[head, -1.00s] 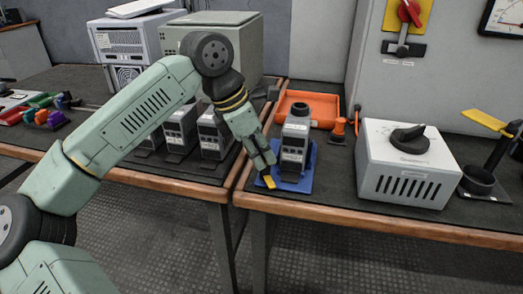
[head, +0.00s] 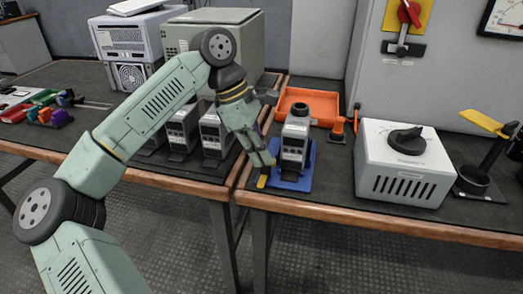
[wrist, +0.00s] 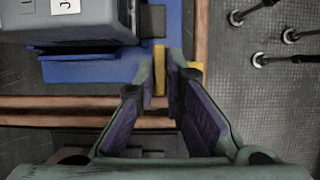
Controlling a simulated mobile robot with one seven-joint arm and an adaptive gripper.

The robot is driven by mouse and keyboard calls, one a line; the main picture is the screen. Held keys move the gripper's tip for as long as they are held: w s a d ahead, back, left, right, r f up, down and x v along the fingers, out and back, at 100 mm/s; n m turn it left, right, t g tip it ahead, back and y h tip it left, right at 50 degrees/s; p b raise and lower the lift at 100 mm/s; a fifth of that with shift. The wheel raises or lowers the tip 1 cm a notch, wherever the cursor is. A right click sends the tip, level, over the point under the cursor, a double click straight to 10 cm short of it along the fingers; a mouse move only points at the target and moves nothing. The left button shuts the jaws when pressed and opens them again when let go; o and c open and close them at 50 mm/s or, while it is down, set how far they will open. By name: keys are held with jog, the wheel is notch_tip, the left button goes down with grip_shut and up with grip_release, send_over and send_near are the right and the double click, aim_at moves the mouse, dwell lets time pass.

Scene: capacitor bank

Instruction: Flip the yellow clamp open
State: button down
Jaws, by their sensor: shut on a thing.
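The yellow clamp (head: 262,182) shows as a small yellow tab at the front left corner of a blue base (head: 295,185). A grey and black block stands upright on that base. My gripper (head: 262,168) reaches down from above, just left of the block, with its fingers at the yellow tab. In the wrist view, the yellow clamp (wrist: 160,68) shows between and behind the fingertips of my gripper (wrist: 166,75), which are closed on it. The fingers hide part of the clamp. The blue base (wrist: 95,68) lies to the left there.
A grey box with a black knob (head: 405,165) stands right of the blue base. Farther right is a black post with a yellow lever (head: 482,122). An orange tray (head: 315,100) lies behind. Several similar blocks (head: 215,135) stand on the left table. The table's wooden front edge is close.

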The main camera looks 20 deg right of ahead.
dwell(0.3)
jog(key=c, duration=1.7)
grip_release()
jog(key=v, duration=1.2)
